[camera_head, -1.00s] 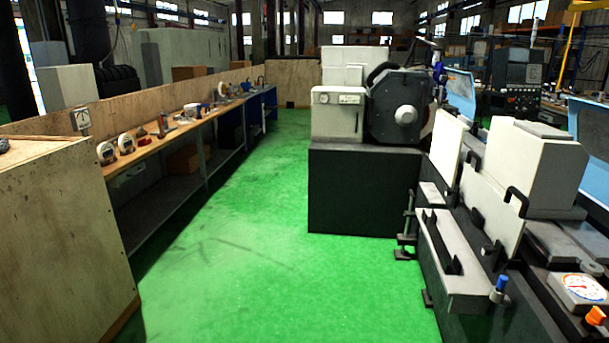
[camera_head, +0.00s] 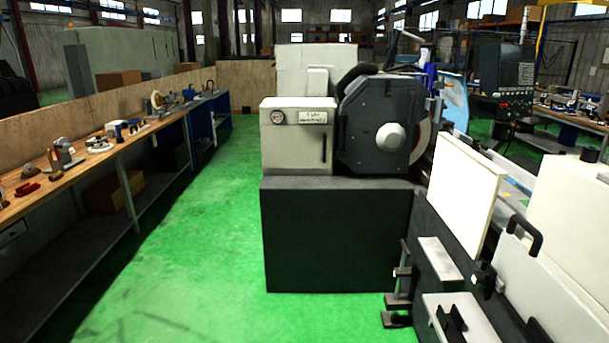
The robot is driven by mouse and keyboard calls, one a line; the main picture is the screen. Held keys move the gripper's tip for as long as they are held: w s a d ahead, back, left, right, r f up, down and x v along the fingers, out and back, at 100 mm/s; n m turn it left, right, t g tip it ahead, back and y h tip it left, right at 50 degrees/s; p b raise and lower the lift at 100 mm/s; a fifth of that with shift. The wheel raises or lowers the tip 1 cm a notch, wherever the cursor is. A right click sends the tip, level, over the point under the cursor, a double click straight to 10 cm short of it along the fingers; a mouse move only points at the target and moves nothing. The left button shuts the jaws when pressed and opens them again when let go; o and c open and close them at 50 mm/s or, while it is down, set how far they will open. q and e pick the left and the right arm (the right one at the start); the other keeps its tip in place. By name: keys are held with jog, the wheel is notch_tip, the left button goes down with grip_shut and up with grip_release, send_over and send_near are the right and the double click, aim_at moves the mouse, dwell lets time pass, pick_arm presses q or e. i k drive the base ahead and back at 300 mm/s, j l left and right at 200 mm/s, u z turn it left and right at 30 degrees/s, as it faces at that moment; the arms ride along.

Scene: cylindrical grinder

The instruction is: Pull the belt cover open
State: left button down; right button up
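The cylindrical grinder stands ahead on a dark base (camera_head: 335,235). A white box-shaped cover (camera_head: 290,152) sits on top of the base, left of the dark round wheel housing (camera_head: 385,130). It looks like the belt cover and appears shut. It has a slim dark vertical handle (camera_head: 324,149) near its right edge and a label plate with a round badge along its top. Neither of my grippers is in view.
Open green floor (camera_head: 205,240) lies ahead, left of the grinder base. A long workbench (camera_head: 100,155) with tools runs along the left. A white upright panel (camera_head: 465,190) and machine bed parts with a clamp (camera_head: 487,278) crowd the right.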

aim_at(284, 146)
jog(key=i+j, duration=0.1)
jog(key=i, duration=0.9)
jog(key=i+j, duration=0.1)
jog(key=i, duration=0.9)
